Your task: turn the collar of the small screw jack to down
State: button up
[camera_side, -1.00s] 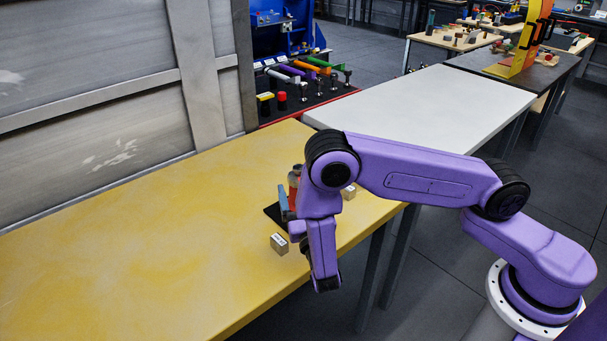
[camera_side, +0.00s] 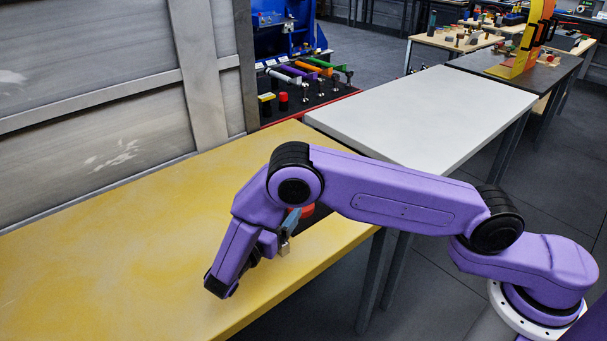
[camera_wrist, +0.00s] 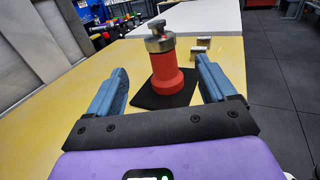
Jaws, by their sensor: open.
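The small screw jack (camera_wrist: 166,72) stands upright in the wrist view, with a red body on a wide red foot. Its metal collar (camera_wrist: 159,43) sits on top, with a narrower knob above it. My gripper (camera_wrist: 161,68) is open, its two blue fingers left and right of the jack, which appears beyond them. I see no contact with the collar. In the side view only a red part of the jack (camera_side: 307,211) shows behind my arm, and one blue finger of my gripper (camera_side: 290,221) is visible.
The jack stands on a black mat (camera_wrist: 148,100) on the yellow table (camera_side: 110,260). Open tabletop lies to the left.

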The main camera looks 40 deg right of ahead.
jog(key=x, duration=1.5)
jog(key=shift+c, duration=0.3)
jog(key=shift+a, duration=0.1)
jog(key=c, duration=0.9)
